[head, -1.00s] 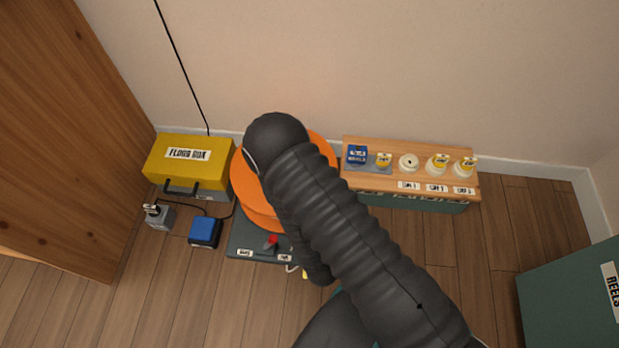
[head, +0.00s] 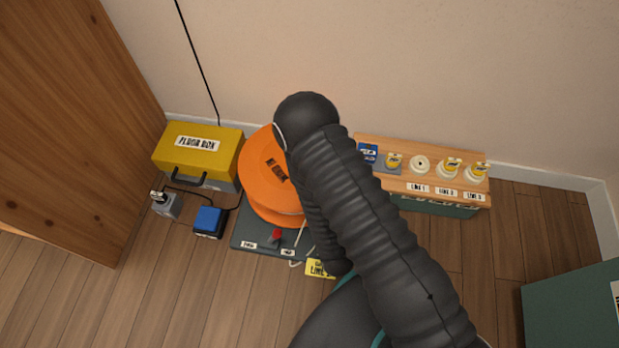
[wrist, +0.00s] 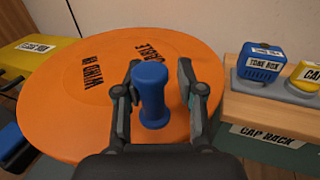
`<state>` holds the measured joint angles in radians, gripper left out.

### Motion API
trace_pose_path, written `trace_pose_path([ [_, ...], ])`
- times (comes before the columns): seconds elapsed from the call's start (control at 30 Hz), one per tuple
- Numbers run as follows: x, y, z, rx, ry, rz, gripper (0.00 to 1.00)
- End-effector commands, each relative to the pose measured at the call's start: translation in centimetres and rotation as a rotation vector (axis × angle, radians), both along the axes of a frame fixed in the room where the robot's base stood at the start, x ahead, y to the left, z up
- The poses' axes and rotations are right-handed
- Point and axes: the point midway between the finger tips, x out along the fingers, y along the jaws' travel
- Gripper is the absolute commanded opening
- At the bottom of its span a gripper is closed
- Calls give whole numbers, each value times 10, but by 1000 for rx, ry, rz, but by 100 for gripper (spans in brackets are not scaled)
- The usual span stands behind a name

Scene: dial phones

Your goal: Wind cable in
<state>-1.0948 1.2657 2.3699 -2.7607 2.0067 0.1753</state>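An orange cable reel (head: 262,172) stands on a dark base (head: 250,232) on the floor. My gripper (wrist: 160,80) is open, with one finger on each side of the handle; a gap shows on the right, and I cannot tell whether the left finger touches. In the head view my arm hides the gripper and the handle. A red-topped switch (head: 276,236) is at the base's front.
A yellow floor box (head: 202,155), a blue box (head: 207,223) and a small grey box (head: 167,206) stand left of the reel. A wooden cap rack (head: 440,193) is at the right. A yellow tag (head: 318,269) lies in front. A green box (head: 570,310) is at lower right.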

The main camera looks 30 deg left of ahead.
Motion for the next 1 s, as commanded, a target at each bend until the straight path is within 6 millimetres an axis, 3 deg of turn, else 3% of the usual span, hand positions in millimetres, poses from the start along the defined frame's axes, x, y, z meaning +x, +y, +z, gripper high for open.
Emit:
trace_pose_path([
  [0.47, -1, 4, 14, 17, -9, 5, 48],
  [0.8, -2, -5, 71, 40, -5, 2, 48],
  [1.0, -4, -7, 92, 26, 0, 1, 48],
])
